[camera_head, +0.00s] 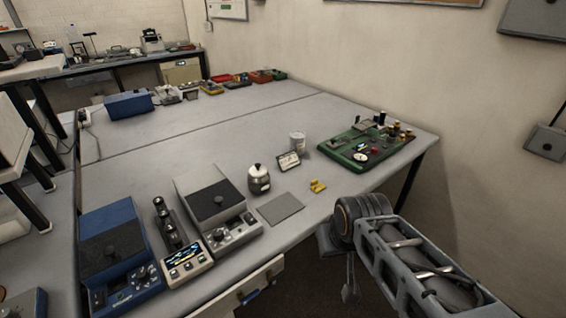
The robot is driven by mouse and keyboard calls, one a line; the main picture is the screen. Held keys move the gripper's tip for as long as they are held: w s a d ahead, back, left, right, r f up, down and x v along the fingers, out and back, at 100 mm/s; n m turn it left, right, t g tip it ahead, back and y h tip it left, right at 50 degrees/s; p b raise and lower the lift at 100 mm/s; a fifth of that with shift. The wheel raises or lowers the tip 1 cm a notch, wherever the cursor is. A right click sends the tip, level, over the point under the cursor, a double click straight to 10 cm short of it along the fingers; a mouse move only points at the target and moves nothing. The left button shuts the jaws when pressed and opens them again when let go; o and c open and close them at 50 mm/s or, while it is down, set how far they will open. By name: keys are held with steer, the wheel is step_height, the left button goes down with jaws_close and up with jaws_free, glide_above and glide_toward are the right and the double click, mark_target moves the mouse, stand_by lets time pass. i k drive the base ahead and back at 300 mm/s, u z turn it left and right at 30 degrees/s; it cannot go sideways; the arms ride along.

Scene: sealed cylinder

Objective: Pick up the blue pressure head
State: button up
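I cannot pick out a blue pressure head for certain. The blue things on the grey table (245,135) are a blue device with a dark top (118,245) at the front left and a plain blue box (128,104) at the back left. A round steel vessel with a black knob and dark label (259,180) stands upright mid-table. My arm comes in from the lower right, in front of the table's edge. My gripper (349,285) seems to hang below the wrist, small and dark; its fingers are unclear. No held object shows.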

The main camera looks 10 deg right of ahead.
mark_target(376, 118)
steer(key=z, duration=0.45)
steer(key=k, duration=0.5)
steer(key=z, duration=1.35)
steer(key=i, duration=2.35)
steer(key=u, duration=0.9)
steer(key=i, duration=0.95)
steer(key=u, duration=1.25)
steer(key=i, duration=0.3)
steer(key=u, duration=0.15)
